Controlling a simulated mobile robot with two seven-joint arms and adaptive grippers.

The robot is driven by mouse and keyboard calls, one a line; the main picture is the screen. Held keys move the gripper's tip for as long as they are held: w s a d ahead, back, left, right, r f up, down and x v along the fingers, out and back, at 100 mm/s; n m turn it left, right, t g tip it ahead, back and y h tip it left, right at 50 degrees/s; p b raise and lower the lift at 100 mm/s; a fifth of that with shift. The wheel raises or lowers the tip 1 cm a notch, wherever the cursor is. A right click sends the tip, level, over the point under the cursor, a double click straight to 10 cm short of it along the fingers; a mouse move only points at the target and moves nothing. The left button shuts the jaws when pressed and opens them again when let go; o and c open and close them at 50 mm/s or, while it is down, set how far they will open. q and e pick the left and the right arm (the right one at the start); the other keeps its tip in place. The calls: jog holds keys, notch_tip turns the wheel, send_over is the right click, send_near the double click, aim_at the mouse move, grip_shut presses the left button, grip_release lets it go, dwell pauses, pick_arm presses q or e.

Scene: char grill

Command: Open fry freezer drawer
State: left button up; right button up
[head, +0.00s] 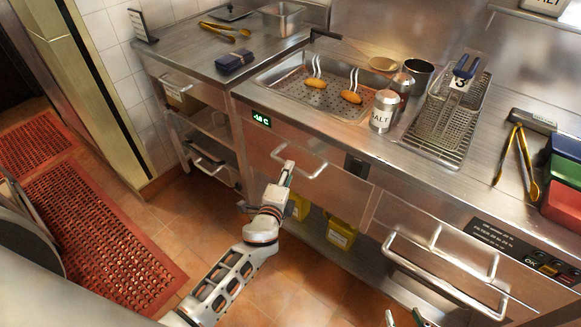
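The fry freezer drawer (335,190) is the steel front under the perforated tray, beside a green temperature display (261,119). It looks shut, flush with the counter front. Its bar handle (314,174) sticks out near the top. My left gripper (287,168) is at the left part of this handle, its fingertips overlapping the bar in the picture. I cannot tell whether they touch it or have closed around it. My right gripper (403,317) barely shows at the bottom edge, its two tips apart with nothing seen between them.
A fryer front with large bar handles (440,274) stands to the right. Yellow containers (341,233) sit below the drawer. The counter holds a salt shaker (383,111), a fry basket (452,112) and tongs (517,160). The tiled floor (200,225) in front is open.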

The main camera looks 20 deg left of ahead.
pick_arm(q)
jog(key=shift+w+a+f, duration=0.1)
jog(key=shift+w+f, duration=0.1)
jog(key=shift+w, duration=0.8)
jog(key=shift+w+a+f, duration=0.1)
jog(key=shift+w+f, duration=0.1)
jog(key=shift+w, duration=0.75)
pick_arm(e)
jog(key=shift+s+d+f, duration=0.1)
jog(key=shift+s+f, duration=0.05)
jog(key=shift+f, duration=0.35)
pick_arm(q)
grip_shut()
